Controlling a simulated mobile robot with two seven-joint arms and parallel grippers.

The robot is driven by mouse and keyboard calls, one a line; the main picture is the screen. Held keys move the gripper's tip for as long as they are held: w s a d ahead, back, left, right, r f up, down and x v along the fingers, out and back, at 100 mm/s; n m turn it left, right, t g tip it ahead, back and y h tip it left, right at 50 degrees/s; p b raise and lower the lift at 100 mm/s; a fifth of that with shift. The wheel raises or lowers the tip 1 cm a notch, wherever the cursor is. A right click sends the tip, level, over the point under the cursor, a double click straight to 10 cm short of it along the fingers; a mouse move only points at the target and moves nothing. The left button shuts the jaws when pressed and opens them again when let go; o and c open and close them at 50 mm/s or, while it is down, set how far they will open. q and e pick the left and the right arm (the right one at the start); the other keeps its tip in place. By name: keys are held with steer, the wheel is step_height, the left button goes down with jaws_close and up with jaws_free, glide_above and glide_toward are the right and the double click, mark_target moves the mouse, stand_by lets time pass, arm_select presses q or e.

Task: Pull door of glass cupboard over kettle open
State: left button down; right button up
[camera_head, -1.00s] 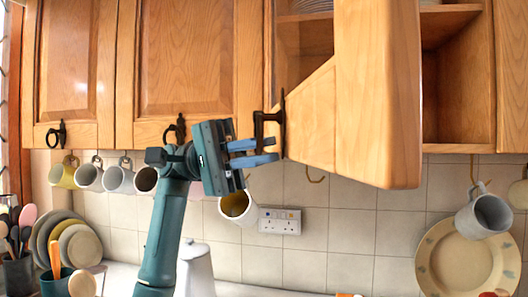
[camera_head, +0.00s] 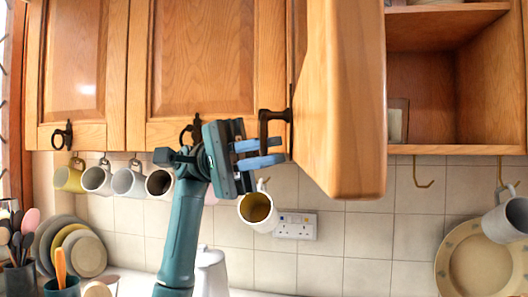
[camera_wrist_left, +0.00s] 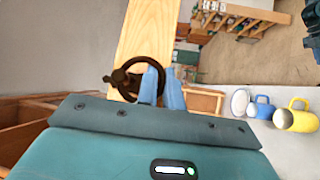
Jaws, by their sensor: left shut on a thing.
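The wooden cupboard door (camera_head: 345,100) stands swung out towards me, seen nearly edge-on, with the open cupboard (camera_head: 420,95) and its shelf to its right. Its dark handle (camera_head: 264,128) is at the door's lower left. My left gripper (camera_head: 272,150) has its blue fingers at this handle. In the left wrist view, the fingers (camera_wrist_left: 162,85) are shut on the dark curved handle (camera_wrist_left: 140,70), against the pale wooden door (camera_wrist_left: 145,30). A white kettle-like vessel (camera_head: 209,272) stands below, partly hidden by my left arm.
Two shut cupboard doors (camera_head: 75,60) (camera_head: 200,55) are on the left. Several mugs (camera_head: 97,179) hang below them, and one mug (camera_head: 258,208) hangs close under my gripper. Plates (camera_head: 75,250) and utensils stand at lower left. A plate (camera_head: 480,265) hangs at lower right.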

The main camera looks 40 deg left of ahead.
arm_select(q)
steer(key=c, duration=1.5)
jaws_free()
steer(key=shift+c, duration=0.2)
steer(key=b+v, duration=0.1)
steer(key=v, duration=1.2)
steer(key=shift+a, duration=0.1)
